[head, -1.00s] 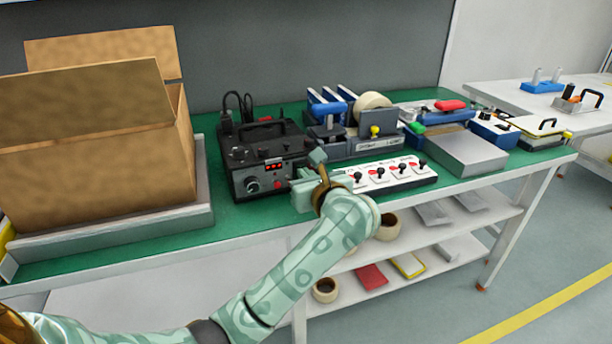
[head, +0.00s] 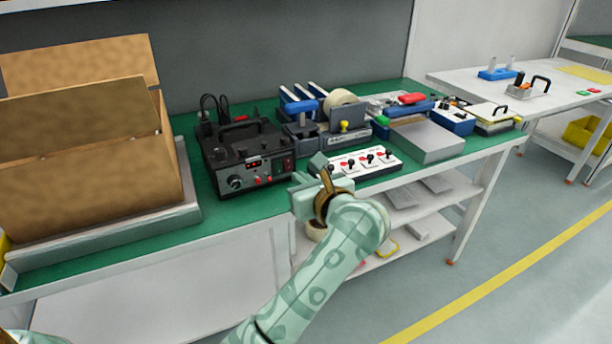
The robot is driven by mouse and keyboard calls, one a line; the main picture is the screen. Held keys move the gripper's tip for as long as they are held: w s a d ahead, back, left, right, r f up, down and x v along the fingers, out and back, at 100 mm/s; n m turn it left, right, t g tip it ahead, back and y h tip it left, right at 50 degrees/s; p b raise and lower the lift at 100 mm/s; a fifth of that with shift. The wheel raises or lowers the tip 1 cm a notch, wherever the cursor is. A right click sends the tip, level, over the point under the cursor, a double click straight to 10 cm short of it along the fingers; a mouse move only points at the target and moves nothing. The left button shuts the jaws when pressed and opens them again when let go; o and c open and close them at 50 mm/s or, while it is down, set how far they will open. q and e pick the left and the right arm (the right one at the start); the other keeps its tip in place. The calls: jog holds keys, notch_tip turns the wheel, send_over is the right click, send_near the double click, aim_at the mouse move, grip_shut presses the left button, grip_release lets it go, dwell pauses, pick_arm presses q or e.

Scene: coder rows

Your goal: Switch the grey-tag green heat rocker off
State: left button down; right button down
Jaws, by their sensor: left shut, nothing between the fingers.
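A black bench unit (head: 248,160) with a top handle stands on the green worktop left of centre. Its front has a red display, a round knob and small red parts. A small dark rocker-like part (head: 287,166) sits at the right end of this front. I cannot make out a green rocker or a grey tag. My left gripper (head: 303,193) is shut and empty. It appears in front of and just right of the unit's lower right corner, apart from the front panel. My right gripper is out of view.
An open cardboard box (head: 85,175) stands on a grey base at left. A white panel with several dark levers (head: 362,161) lies behind my gripper. A tape dispenser (head: 345,125) and a grey box (head: 427,141) stand farther right. A shelf is below.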

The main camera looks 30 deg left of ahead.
pick_arm(q)
jog(key=shift+r+p+v, duration=0.2)
jog(key=shift+p+v, duration=0.05)
jog(key=shift+v, duration=0.65)
jog(key=shift+r+p+v, duration=0.2)
jog(key=shift+v, duration=0.7)
jog(key=shift+w+a, duration=0.1)
jog(key=shift+a, duration=0.05)
